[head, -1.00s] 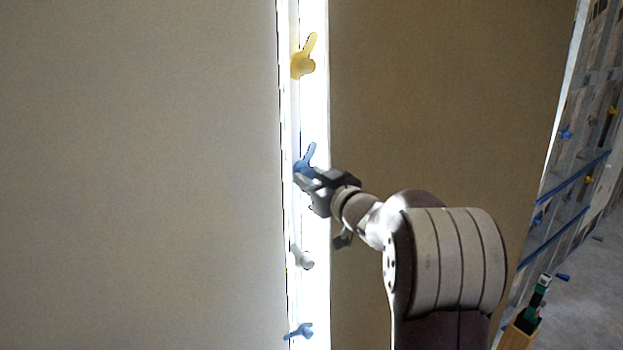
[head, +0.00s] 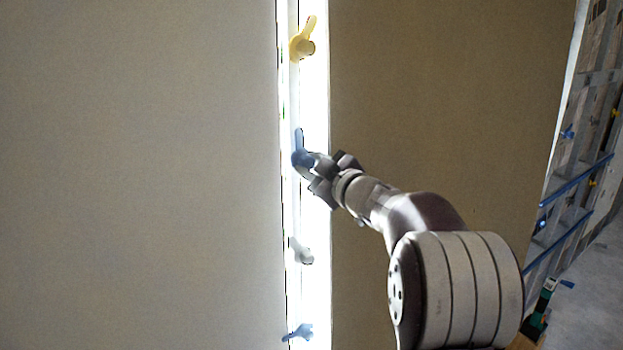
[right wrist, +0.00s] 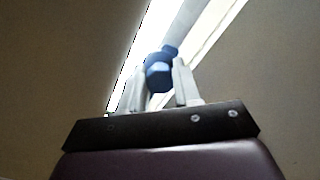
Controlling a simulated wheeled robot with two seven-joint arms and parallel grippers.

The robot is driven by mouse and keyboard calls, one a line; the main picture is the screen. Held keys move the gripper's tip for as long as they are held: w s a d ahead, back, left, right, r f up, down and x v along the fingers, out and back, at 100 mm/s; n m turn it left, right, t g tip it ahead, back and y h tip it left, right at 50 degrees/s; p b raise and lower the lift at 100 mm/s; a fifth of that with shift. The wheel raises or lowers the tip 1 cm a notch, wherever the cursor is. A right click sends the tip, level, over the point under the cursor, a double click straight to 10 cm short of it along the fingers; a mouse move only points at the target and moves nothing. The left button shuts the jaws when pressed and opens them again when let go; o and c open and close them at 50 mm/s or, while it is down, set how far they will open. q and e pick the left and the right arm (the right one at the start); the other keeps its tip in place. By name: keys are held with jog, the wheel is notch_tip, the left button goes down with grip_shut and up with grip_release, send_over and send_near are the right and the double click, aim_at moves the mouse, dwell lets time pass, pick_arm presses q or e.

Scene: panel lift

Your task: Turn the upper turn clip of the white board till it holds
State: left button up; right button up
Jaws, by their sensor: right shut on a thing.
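A blue turn clip (head: 298,142) sits on the bright strip at the right edge of the large pale board (head: 140,170). Its lever points almost straight up. My right gripper (head: 306,163) is shut on the knob of this clip. In the right wrist view the blue knob (right wrist: 159,74) sits between the two pale fingers of my right gripper (right wrist: 160,82). A yellow turn clip (head: 303,43) is above, its lever up and slightly right. Below are a whitish clip (head: 301,253) and another blue clip (head: 300,332) with its lever to the left. My left gripper is out of view.
A brown panel (head: 440,110) stands right of the bright gap (head: 315,100). At the far right are a rack with blue rails (head: 575,185) and a green-and-black tool (head: 541,305) near the bottom. Grey floor shows at the lower right.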

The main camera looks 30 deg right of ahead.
jog(key=n+b, duration=0.1)
jog(key=n, duration=0.1)
jog(key=n+b, duration=0.2)
jog(key=shift+f+n, duration=0.2)
jog(key=shift+n, duration=0.1)
jog(key=n+b, duration=0.3)
jog(key=n, duration=0.1)
jog(key=shift+n, duration=0.3)
jog(key=n+b, duration=0.2)
jog(key=n, duration=0.3)
jog(key=shift+b, duration=0.4)
jog(key=shift+r+n+b, duration=0.1)
jog(key=shift+n+b, duration=0.55)
jog(key=shift+n, duration=0.95)
jog(key=o, duration=0.8)
jog(key=shift+c, duration=0.2)
jog(key=shift+s+r, duration=0.1)
jog(key=shift+r, duration=0.1)
